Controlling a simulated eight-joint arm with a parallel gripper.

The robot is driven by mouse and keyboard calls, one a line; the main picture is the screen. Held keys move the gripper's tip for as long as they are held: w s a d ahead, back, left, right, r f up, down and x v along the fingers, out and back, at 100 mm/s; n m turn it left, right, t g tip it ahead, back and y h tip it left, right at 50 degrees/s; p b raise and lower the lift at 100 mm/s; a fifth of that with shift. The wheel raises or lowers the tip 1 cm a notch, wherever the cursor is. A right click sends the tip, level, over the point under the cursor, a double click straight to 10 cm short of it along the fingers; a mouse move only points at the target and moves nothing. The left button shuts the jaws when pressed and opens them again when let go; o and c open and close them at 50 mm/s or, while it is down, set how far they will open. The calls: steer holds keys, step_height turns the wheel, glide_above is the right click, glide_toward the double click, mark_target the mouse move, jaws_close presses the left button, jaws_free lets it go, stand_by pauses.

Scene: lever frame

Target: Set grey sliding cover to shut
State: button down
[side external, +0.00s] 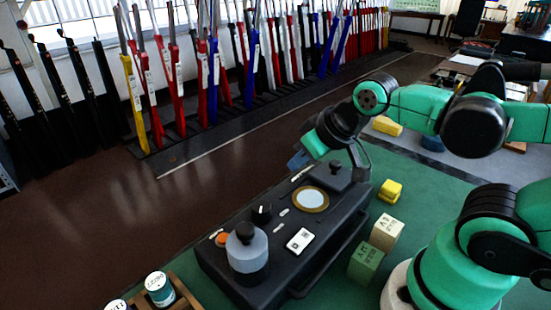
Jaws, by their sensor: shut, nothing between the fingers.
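The dark grey sliding cover (327,178), a flat plate with a small black knob on top, sits at the far right end of the black panel box. A pale round disc with a gold rim (310,199) lies uncovered beside it, on the nearer side. My gripper (361,174) is shut and empty, pointing down close to the right side of the cover. I cannot tell whether it touches the cover. Its fingertips are small and dark and partly blend with the box.
The panel box (286,262) also carries a black dial (262,212), an orange button (222,240), a white switch plate (300,240) and a grey cylinder (248,252). A bar runs along its front side. Yellow (390,191), cream (387,232) and green (366,262) blocks stand to the right.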

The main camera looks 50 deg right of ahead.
steer(key=c, duration=1)
jaws_free()
steer(key=shift+d, duration=0.15)
steer(key=shift+c, duration=0.2)
steer(key=o, duration=0.5)
steer(key=d+m, duration=0.1)
steer(key=d+g, duration=0.1)
steer(key=d+m+g, duration=0.1)
steer(key=shift+w+r+m+h, duration=0.15)
steer(key=shift+r+m+h, duration=0.1)
steer(key=shift+m+h, duration=0.05)
steer(key=m+g, duration=0.5)
steer(key=m, duration=0.1)
glide_above(335, 162)
steer(key=shift+r, duration=0.1)
steer(key=shift+d, duration=0.1)
steer(key=shift+f, duration=2.75)
jaws_close()
